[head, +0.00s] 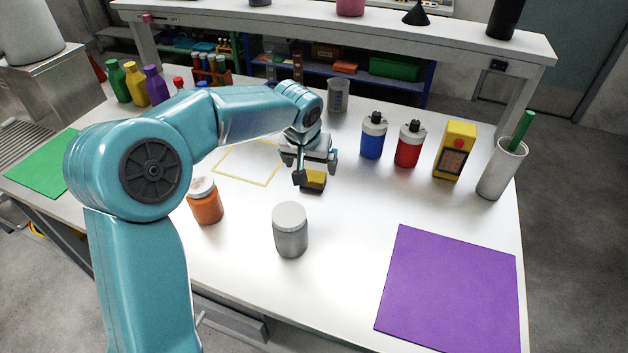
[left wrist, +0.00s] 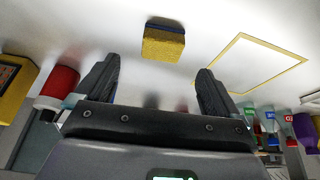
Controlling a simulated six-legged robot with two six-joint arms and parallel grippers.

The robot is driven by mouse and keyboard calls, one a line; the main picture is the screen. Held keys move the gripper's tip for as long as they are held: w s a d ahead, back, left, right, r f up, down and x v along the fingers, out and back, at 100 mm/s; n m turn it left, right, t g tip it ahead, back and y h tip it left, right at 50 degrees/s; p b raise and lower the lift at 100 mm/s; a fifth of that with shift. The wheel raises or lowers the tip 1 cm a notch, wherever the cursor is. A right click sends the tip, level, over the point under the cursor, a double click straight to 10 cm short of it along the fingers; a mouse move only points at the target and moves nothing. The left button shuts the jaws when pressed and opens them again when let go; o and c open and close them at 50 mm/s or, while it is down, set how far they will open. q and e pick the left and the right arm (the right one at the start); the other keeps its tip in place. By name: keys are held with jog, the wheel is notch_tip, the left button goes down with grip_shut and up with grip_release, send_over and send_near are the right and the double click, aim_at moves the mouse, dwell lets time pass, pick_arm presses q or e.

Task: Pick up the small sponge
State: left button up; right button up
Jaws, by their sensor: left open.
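The small sponge (head: 314,180) is a yellow block with a dark layer, lying on the white table near the middle. In the left wrist view the sponge (left wrist: 164,42) lies beyond the fingertips, between their lines and apart from them. My left gripper (head: 316,174) is open and empty, pointing down just above and beside the sponge, and its finger hides part of it in the head view. The open fingers of my left gripper (left wrist: 158,72) also show in the left wrist view. My right gripper is not in view.
A grey-lidded jar (head: 290,232) and an orange jar (head: 205,203) stand in front of the sponge. A blue bottle (head: 372,138), a red bottle (head: 408,147) and a yellow timer device (head: 454,150) stand to the right. A purple mat (head: 450,288) lies front right.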

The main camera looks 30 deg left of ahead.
aim_at(312, 177)
pick_arm(q)
jog(key=x, duration=0.8)
jog(key=shift+s+a, duration=0.15)
jog(key=c, duration=1)
